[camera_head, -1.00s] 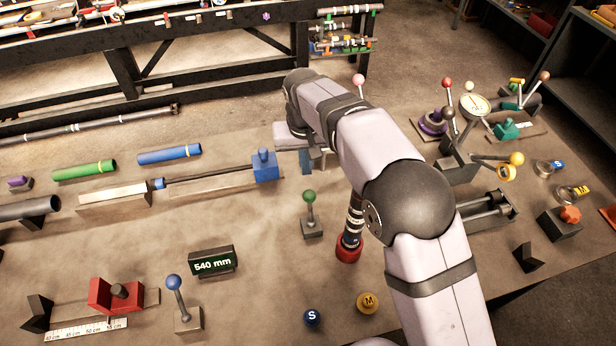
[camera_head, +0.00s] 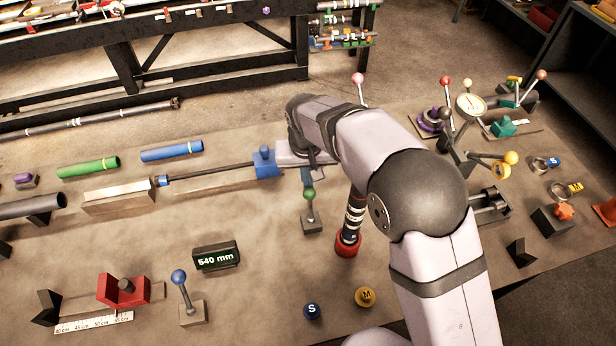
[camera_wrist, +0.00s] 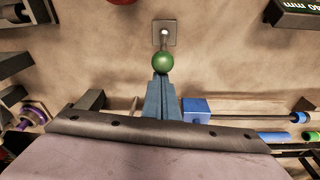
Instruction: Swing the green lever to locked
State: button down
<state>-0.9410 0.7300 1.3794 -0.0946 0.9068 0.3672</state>
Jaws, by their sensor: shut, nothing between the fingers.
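The green lever is a green ball (camera_head: 309,194) on a short metal stick, standing on a small grey base (camera_head: 312,224) in the middle of the table. In the head view it stands nearly upright. In the wrist view the green ball (camera_wrist: 163,62) is right at the tips of my gripper, with its base (camera_wrist: 164,33) beyond it. My gripper (camera_head: 307,184) has blue fingers, shut together with nothing between them. In the wrist view the fingertips (camera_wrist: 163,76) are touching or very close to the ball; I cannot tell which.
A blue block (camera_head: 265,165) with a long rod stands to the left of my gripper. A dark shaft in a red base (camera_head: 347,244) stands just right of the lever. A blue-ball lever (camera_head: 179,277) and a 540 mm sign (camera_head: 215,256) are at front left. Table between them is clear.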

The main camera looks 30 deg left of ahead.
aim_at(311, 190)
jog(key=shift+f+b, duration=0.15)
jog(key=shift+b, duration=0.55)
jog(key=t+b, duration=0.1)
jog(key=b, duration=0.1)
jog(key=y+b, duration=0.1)
jog(key=b, duration=0.1)
jog(key=shift+s+d+t+y+b, duration=0.3)
jog(key=shift+s+d+t, duration=0.1)
jog(key=shift+s+d+r+b, duration=0.25)
jog(key=shift+s+d+b, duration=0.1)
jog(key=shift+b, duration=0.35)
jog(key=shift+s+d+r, duration=0.25)
jog(key=shift+s+d, duration=0.15)
jog(key=shift+w+a, duration=0.1)
jog(key=shift+w, duration=0.05)
notch_tip(311, 190, up, 10)
jog(key=shift+f, duration=0.2)
